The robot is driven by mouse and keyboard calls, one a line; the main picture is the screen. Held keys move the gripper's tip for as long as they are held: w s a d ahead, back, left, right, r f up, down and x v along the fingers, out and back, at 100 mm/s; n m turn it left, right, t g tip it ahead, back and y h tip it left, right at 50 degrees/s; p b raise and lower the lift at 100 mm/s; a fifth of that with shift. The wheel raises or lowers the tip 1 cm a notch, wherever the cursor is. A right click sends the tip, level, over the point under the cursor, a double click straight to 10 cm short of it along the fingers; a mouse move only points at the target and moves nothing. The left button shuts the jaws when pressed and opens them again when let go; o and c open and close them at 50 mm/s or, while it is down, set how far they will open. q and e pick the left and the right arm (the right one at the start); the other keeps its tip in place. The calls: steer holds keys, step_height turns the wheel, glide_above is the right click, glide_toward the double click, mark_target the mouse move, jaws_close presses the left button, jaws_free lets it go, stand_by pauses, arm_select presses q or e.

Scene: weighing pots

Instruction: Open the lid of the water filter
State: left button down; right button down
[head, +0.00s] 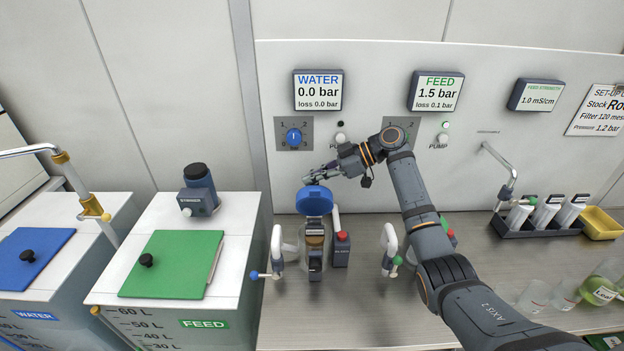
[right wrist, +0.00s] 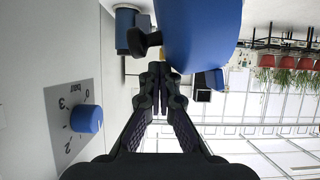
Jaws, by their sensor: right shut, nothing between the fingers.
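The water filter (head: 315,242) stands on the bench below the WATER display. Its blue lid (head: 314,203) stands raised, tilted up on edge above the body, and a brownish inside shows below it. My right gripper (head: 318,178) is shut and empty, right at the lid's upper edge. In the right wrist view the closed fingertips (right wrist: 160,72) are beside the large blue lid (right wrist: 200,32); whether they touch it I cannot tell. My left gripper is not in view.
A blue pressure knob (head: 293,137) is on the wall panel behind. A red-topped block (head: 341,248) stands close right of the filter. The FEED tank (head: 235,215) is to the left. A rack of tubes (head: 540,220) stands further right. Bare bench lies in front.

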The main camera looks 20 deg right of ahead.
steer(key=shift+w+d+f+b, duration=0.25)
steer(key=shift+w+f+b, duration=0.15)
steer(key=shift+f+b, duration=0.3)
steer(key=shift+w+d+f+b, duration=0.25)
steer(key=shift+w+f+b, duration=0.2)
steer(key=shift+f, duration=0.3)
steer(key=shift+w, duration=0.25)
steer(key=r+p, duration=0.1)
steer(key=r, duration=0.1)
steer(key=s+r+p, duration=0.1)
steer(key=r+p, duration=0.1)
steer(key=s+r+p, duration=0.1)
steer(key=r+p, duration=0.1)
steer(key=r, duration=0.1)
steer(key=shift+s, duration=0.1)
steer(key=shift+s+a+r, duration=0.1)
steer(key=shift+a+r, duration=0.2)
